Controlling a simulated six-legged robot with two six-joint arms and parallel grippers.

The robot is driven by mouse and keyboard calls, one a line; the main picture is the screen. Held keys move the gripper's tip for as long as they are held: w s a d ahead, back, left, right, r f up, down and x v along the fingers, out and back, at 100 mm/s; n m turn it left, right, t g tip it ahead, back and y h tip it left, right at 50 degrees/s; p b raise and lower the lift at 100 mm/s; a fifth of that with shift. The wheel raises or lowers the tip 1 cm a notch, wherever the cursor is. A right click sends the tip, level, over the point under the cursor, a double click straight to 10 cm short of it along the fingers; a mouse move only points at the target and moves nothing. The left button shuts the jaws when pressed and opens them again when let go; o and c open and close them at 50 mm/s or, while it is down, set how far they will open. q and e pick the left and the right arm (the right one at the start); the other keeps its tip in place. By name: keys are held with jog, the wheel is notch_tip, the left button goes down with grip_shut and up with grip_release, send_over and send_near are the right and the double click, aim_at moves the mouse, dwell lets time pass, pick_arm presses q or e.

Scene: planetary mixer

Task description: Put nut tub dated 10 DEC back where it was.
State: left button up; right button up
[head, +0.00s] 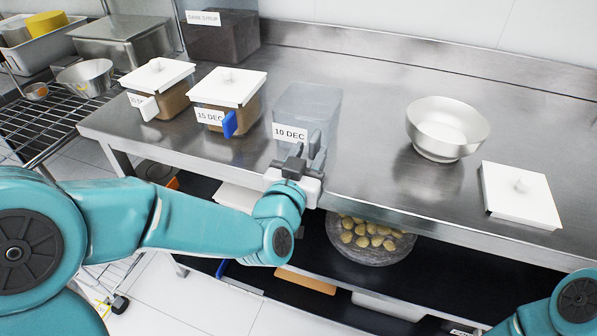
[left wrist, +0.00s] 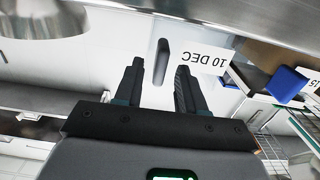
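The nut tub dated 10 DEC (head: 318,105) is clear and lidless and looks empty. It stands on the steel counter near its front edge, right of two lidded tubs. Its label also shows upside down in the left wrist view (left wrist: 207,57). My left gripper (head: 305,148) is at the front of this tub. In the left wrist view my left gripper (left wrist: 158,72) has its fingers apart, with the tub's grey handle (left wrist: 162,55) between them and gaps on both sides. My right gripper is out of view; only part of my right arm shows at lower right.
The tub dated 15 DEC (head: 228,98), with a blue handle, stands close left, beside another lidded tub (head: 172,97). A steel bowl (head: 437,150) and a loose white lid (head: 520,193) are at right. Free counter (head: 365,130) lies between tub and bowl. A bowl of round pieces sits below.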

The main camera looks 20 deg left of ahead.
pick_arm(q)
jog(key=s+b, duration=0.7)
jog(key=s, duration=0.4)
jog(key=w+d+f+g+h, duration=0.15)
jog(key=f+g, duration=0.25)
jog(key=f, duration=0.7)
jog(key=w+f+g, duration=0.2)
jog(key=f+g, duration=0.1)
jog(key=f, duration=0.9)
jog(key=s+f+n+g+h, duration=0.1)
jog(key=s+f+g, duration=0.4)
jog(key=s+f, duration=0.4)
jog(key=s+f+n+g+h, duration=0.1)
jog(key=s+f+g, duration=0.4)
jog(key=s+f, duration=0.4)
notch_tip(320, 180, down, 7)
jog(key=shift+s+r, duration=0.15)
jog(key=shift+r, duration=0.05)
jog(key=shift+d, duration=0.1)
